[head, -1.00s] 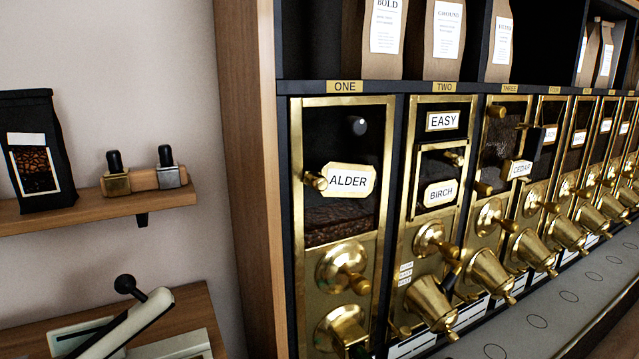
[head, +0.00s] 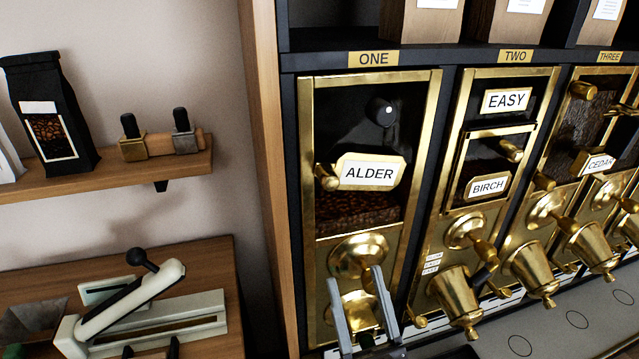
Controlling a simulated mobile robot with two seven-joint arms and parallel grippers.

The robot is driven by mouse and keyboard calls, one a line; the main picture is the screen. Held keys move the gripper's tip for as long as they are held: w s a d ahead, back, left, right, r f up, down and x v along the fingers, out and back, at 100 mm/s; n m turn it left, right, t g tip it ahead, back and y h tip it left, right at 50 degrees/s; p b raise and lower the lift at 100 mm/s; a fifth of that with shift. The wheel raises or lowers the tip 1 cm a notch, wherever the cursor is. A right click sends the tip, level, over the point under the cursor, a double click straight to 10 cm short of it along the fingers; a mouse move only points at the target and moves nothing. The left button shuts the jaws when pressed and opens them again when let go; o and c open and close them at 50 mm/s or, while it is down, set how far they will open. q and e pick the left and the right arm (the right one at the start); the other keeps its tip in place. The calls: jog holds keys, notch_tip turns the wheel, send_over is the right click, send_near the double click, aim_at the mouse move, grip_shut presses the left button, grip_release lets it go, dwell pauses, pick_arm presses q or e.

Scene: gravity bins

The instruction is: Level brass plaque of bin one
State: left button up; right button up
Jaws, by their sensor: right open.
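The brass plaque (head: 369,187) of bin one carries a white label reading ALDER. It sits across the dark window of the bin (head: 307,200). Its right end looks lower than its left when compared with the bin's top frame edge, so it appears slightly tilted. A brass knob (head: 324,176) shows at its left end. My right gripper (head: 356,276) is open and empty, with its two grey fingers pointing up below the plaque, in front of the bin's lower brass fittings. It is apart from the plaque. My left gripper is not in view.
A round dark knob (head: 382,111) is above the plaque. Bin two (head: 449,190) with its BIRCH plaque (head: 488,187) and spout (head: 455,300) stands to the right. A wooden side post (head: 268,150) borders bin one. A bag sealer (head: 130,300) rests on the lower left shelf.

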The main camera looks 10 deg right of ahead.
aim_at(332, 192)
jog(key=p+x, duration=0.4)
jog(key=x, duration=1)
jog(key=shift+w+r, duration=0.3)
grip_shut()
dwell(0.7)
